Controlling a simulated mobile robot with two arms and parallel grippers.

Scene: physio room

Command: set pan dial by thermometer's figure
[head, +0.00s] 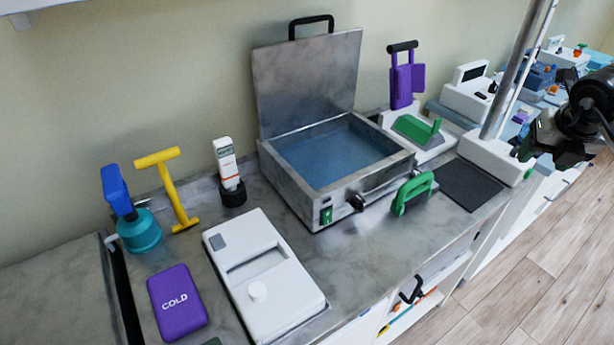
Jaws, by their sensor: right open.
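The metal pan (295,201) stands on the counter with its lid (308,85) raised and bluish liquid inside. A dark dial (357,202) sticks out of its front face; its setting is too small to read. A green switch (326,215) is left of the dial. A slim white device (226,160), likely the thermometer, stands upright in a black holder (233,193) left of the pan; I cannot read its figure. My right gripper (534,146) is open and empty at the right edge, well away from the pan. My left gripper is not in view.
A white box (262,310) with a round knob and a purple COLD pack (177,303) lie in front. A yellow T-shaped tool (172,190) and teal bottle (139,232) stand left.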

